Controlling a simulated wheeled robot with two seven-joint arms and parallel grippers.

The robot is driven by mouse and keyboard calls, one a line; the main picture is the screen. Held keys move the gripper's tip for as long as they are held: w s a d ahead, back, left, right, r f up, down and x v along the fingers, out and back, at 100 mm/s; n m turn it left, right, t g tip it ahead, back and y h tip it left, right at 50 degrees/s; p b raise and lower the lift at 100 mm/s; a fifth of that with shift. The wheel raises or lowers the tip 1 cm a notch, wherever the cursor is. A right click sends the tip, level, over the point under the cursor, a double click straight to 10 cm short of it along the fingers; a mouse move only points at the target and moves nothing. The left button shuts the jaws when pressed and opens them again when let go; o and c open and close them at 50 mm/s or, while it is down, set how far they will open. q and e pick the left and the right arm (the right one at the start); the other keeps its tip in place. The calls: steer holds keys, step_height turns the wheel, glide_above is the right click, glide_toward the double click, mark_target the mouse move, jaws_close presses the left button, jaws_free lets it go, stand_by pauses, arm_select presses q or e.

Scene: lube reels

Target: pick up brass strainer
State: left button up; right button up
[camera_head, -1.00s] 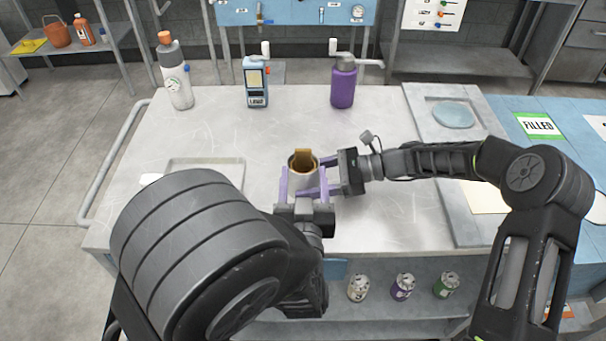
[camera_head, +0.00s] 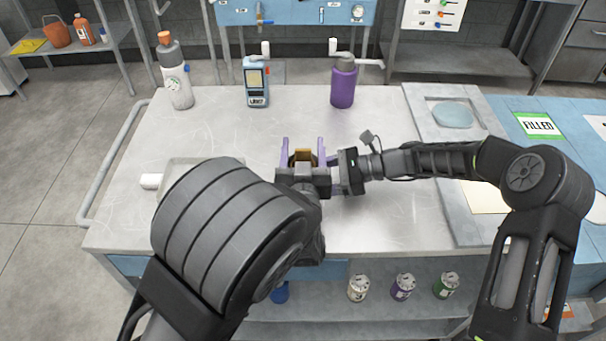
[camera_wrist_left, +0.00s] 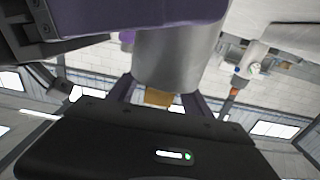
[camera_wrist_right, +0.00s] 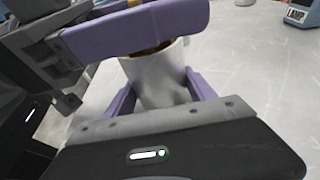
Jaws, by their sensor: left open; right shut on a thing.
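The brass strainer (camera_head: 302,155) shows as a brass-coloured piece at the mouth of a grey metal cup, mostly hidden in the head view by my left gripper. In the left wrist view a small brass part (camera_wrist_left: 158,97) shows below the grey cup (camera_wrist_left: 178,58). My left gripper (camera_head: 302,147) is open, its purple fingers on either side of the strainer; contact cannot be told. My right gripper (camera_wrist_right: 160,75) is shut on the cup (camera_wrist_right: 155,82), and a dark brass rim (camera_wrist_right: 150,50) shows at its top.
A shallow tray (camera_head: 176,166) and a white cylinder (camera_head: 150,181) lie left of my left arm. A white bottle (camera_head: 177,80), a blue device (camera_head: 256,82) and a purple bottle (camera_head: 343,82) stand at the back. The worktop (camera_head: 225,125) between is clear.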

arm_select(q)
steer(key=shift+w, duration=0.5)
steer(key=shift+c, duration=0.5)
jaws_close()
stand_by(0.4)
